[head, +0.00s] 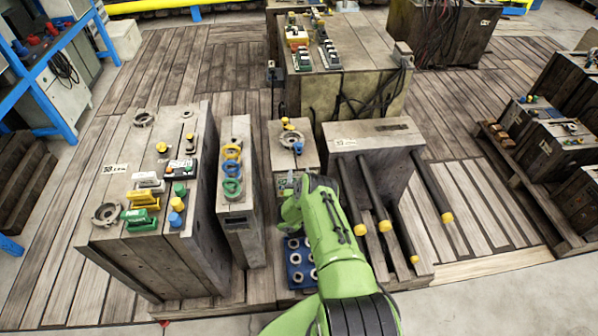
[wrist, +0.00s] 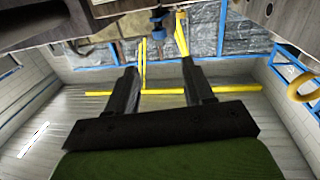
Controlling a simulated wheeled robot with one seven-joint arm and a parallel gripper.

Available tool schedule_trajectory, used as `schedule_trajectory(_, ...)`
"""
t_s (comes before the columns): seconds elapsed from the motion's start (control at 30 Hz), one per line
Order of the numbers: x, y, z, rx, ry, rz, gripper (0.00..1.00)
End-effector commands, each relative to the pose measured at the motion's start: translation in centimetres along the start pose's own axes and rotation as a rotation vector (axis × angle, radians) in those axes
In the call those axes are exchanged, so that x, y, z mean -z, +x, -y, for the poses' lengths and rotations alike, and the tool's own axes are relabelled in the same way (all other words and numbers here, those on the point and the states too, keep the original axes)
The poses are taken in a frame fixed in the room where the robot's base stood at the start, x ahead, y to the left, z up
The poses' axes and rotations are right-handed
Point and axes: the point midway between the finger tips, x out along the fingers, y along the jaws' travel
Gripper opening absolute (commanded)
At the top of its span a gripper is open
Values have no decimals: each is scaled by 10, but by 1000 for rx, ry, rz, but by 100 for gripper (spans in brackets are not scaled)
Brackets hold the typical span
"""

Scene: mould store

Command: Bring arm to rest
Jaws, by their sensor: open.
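My gripper (wrist: 160,68) shows in the wrist view as two dark fingers standing well apart. Nothing is held between them. In the head view my green arm reaches up from the bottom centre. Its far end is above the narrow middle block (head: 290,130) and the blue tray (head: 291,268) of round parts. The gripper itself is mostly hidden there by the arm, and I cannot tell its gap to the block.
A large wooden mould block (head: 130,240) with coloured fittings stands left, beside a narrow block (head: 237,215) with rings. Right of my arm is a block (head: 375,145) with dark yellow-tipped bars (head: 432,188). A blue rack frame (head: 40,95) stands far left. Planked floor is clear at upper left.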

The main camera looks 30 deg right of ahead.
Motion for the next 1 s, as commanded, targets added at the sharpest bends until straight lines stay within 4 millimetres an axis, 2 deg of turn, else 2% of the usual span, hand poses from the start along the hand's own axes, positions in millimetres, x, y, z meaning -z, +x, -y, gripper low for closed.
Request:
schedule_trajectory(0.1, 1, -16, -1, -2, 1, 3, 52)
schedule_trajectory(0.2, 0, -20, 0, -1, 0, 0, 52)
schedule_trajectory(0.63, -1, -19, 0, -1, -1, -1, 52)
schedule_trajectory(0.7, 5, -15, 1, 1, 1, 0, 52)
schedule_trajectory(0.77, 22, -4, 6, 5, 6, 8, 52)
schedule_trajectory(0.83, 56, 14, 15, 15, 12, 34, 52)
schedule_trajectory(0.9, 99, 32, 28, 29, 16, 78, 52)
schedule_trajectory(0.97, 135, 42, 38, 42, 15, 122, 52)
schedule_trajectory(1.0, 159, 45, 45, 52, 13, 151, 52)
